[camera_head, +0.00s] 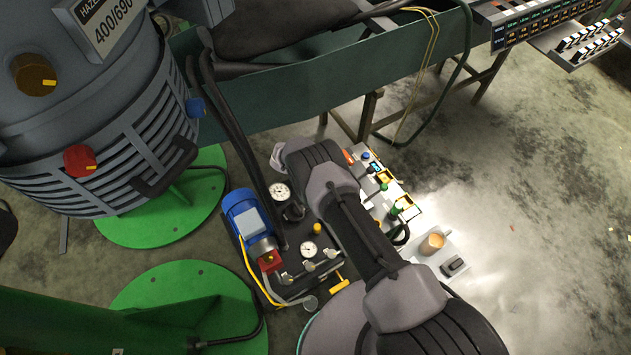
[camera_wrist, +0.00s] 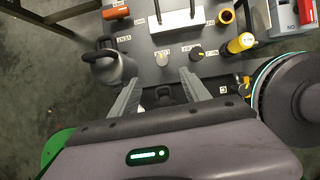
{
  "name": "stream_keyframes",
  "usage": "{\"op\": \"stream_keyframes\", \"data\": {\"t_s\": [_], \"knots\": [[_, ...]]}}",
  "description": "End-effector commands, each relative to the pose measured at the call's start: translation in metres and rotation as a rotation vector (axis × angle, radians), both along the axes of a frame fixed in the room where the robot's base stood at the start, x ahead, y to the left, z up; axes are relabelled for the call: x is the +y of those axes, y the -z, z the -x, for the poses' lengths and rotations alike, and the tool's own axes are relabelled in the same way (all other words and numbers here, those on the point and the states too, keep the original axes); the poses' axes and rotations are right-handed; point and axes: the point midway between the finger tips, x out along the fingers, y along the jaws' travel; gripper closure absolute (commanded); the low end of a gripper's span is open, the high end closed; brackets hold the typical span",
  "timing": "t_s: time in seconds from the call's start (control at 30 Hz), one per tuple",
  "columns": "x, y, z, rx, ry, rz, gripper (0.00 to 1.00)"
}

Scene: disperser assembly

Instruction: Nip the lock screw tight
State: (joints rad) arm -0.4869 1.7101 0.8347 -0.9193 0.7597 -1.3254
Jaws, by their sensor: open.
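My gripper (camera_wrist: 160,76) shows in the wrist view with its two grey fingers apart and nothing visibly held between them. The fingertips point toward a grey panel (camera_wrist: 225,68) with labelled fittings. Two small knobs with pale pointers stand just beyond the fingertips, a left knob (camera_wrist: 162,57) and a right knob (camera_wrist: 196,53). A dark part (camera_wrist: 165,94) lies between the fingers, partly hidden by my gripper body. I cannot tell which fitting is the lock screw. In the head view my arm covers part of the bench equipment, and my gripper cannot be made out.
A grey canister with a black handle (camera_wrist: 112,68) stands left of the fingers. A yellow cylinder (camera_wrist: 240,43) and a white block (camera_wrist: 178,22) stand beyond. In the head view, a blue motor (camera_head: 243,215) and gauges sit left of my arm, near green round bases (camera_head: 165,225).

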Motion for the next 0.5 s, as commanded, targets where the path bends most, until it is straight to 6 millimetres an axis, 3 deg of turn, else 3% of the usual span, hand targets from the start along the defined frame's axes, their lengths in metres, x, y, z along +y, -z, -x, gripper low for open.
{"op": "stream_keyframes", "data": {"t_s": [0.13, 0.3, 0.4, 0.5], "knots": [[-0.028, -0.008, -0.008, -0.057, -0.245, 0.057, 0.45], [-0.029, -0.004, 0.019, -0.005, -0.523, 0.011, 0.45], [-0.029, 0.002, 0.032, 0.026, -0.588, -0.009, 0.45], [-0.03, 0.016, 0.03, 0.029, -0.596, -0.013, 0.45]]}}
